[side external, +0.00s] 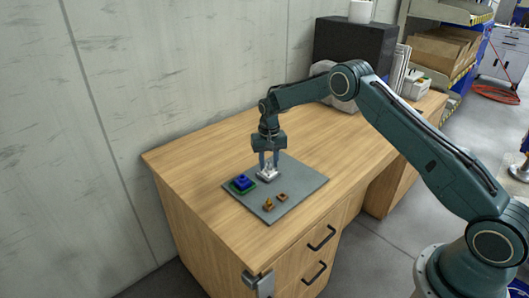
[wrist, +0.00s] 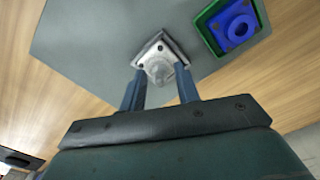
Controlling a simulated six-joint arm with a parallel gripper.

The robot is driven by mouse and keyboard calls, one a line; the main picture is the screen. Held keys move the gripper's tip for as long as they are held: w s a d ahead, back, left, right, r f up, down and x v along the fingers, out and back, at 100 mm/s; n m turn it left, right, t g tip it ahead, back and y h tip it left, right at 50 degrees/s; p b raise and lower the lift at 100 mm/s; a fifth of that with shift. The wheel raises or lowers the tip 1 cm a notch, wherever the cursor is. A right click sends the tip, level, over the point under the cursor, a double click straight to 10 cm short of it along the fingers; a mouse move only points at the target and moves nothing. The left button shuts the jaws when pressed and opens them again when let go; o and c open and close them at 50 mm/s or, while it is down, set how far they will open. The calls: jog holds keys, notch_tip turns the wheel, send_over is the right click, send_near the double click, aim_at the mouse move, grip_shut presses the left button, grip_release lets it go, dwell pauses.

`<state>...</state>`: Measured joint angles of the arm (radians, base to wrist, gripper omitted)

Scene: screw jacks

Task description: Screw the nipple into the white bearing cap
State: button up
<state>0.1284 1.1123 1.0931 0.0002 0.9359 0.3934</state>
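The white bearing cap (side external: 268,174) lies on the grey mat under my gripper. In the wrist view the white bearing cap (wrist: 160,52) shows as a pale squarish plate with a rounded raised middle. My gripper (side external: 268,164) points down over it, and its fingers (wrist: 159,72) stand apart on either side of the raised middle. I cannot tell whether the fingertips touch it. No separate nipple can be made out between the fingers. Two small brown-orange parts (side external: 268,204) (side external: 282,196) lie on the front of the mat; either could be the nipple, too small to tell.
A blue part on a green square base (side external: 242,184) sits left of the cap, also in the wrist view (wrist: 232,26). The grey mat (side external: 305,181) is bare to the right. The wooden desk (side external: 205,150) is clear around it. A black box (side external: 352,45) stands at the back.

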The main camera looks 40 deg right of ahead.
grip_shut()
jog(key=m, duration=0.5)
jog(key=shift+m, duration=0.3)
jog(key=m, duration=0.6)
jog(key=shift+f, duration=0.1)
jog(key=m, duration=0.5)
jog(key=shift+s+d+f+m, duration=0.1)
jog(key=shift+m, duration=0.3)
jog(key=m, duration=0.6)
jog(key=shift+s+f+m, duration=0.1)
jog(key=shift+m, duration=0.2)
